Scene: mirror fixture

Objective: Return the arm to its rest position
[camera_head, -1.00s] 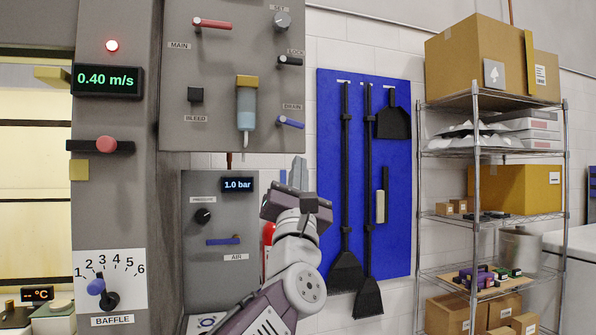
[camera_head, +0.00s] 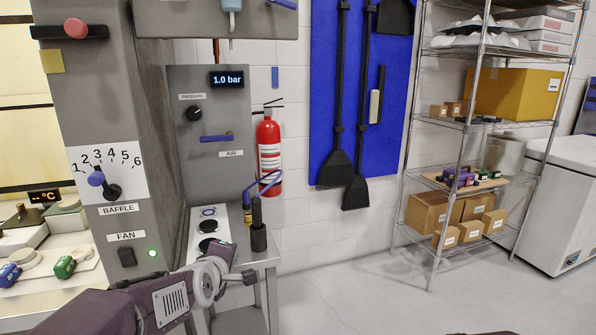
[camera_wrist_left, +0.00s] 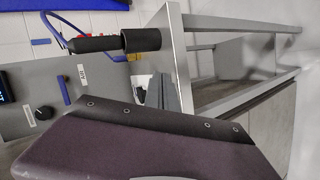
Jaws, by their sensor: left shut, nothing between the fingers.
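My left arm comes in from the lower left of the head view, its purple link running right to a pale wrist joint in front of the small bench. My left gripper (camera_head: 246,277) is the small dark end beyond that joint; it is shut and empty, and its fingers are hard to make out. It is low, in front of the bench and apart from the panels. My right gripper is not in view.
A black cylindrical tool (camera_head: 258,236) with a blue loop stands on the bench, close above my wrist. A red extinguisher (camera_head: 269,158) hangs behind. A wire shelf (camera_head: 437,182) and white chest (camera_head: 566,205) stand right. The middle floor is clear.

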